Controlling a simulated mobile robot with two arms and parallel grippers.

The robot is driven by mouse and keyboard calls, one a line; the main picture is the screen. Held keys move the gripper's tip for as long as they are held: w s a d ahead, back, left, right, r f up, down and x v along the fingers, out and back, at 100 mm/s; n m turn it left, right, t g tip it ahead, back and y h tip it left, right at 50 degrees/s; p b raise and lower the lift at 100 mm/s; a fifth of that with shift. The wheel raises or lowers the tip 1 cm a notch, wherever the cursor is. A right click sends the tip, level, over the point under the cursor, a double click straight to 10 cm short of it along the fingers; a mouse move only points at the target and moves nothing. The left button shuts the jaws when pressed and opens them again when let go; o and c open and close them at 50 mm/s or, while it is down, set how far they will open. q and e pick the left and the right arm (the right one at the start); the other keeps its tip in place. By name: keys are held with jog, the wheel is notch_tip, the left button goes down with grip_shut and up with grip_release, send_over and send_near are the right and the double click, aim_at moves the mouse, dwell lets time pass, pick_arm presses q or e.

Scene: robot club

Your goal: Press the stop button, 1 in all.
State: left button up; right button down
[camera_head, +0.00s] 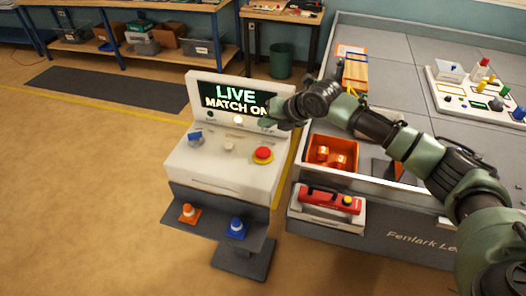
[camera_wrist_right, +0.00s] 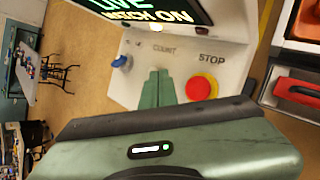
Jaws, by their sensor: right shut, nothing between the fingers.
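The stop button is a round red button on a yellow base (camera_head: 263,153), on the right side of a white sloped console (camera_head: 215,172). In the right wrist view the red stop button (camera_wrist_right: 200,88) sits under the label "STOP". My right gripper (camera_head: 268,120) hangs above the console, in front of its screen's right end, apart from the button. In the wrist view its green fingers (camera_wrist_right: 157,73) are together and empty, pointing at the panel left of the button. My left gripper is not in view.
The console screen (camera_head: 235,100) reads "LIVE MATCH ON". A blue knob (camera_head: 194,136) is on the console's left; orange (camera_head: 188,213) and blue (camera_head: 236,227) cones stand on its lower shelf. A grey table (camera_head: 395,65) with an orange bin (camera_head: 340,146) stands right. Open floor lies left.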

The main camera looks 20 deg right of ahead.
jog(key=shift+f, duration=0.15)
jog(key=b, duration=0.6)
send_over(261, 150)
jog(key=s+d, duration=0.1)
jog(key=s, duration=0.1)
notch_tip(261, 150, down, 8)
jog(key=shift+w+r, duration=0.15)
jog(key=shift+f+b, duration=0.3)
jog(key=shift+f, duration=0.1)
dwell(1.0)
jog(key=shift+f, duration=0.45)
jog(key=shift+f+b, duration=0.65)
jog(key=shift+f, duration=0.05)
dwell(0.6)
jog(key=shift+r, duration=0.1)
jog(key=shift+r+p, duration=0.8)
jog(key=shift+r, duration=0.2)
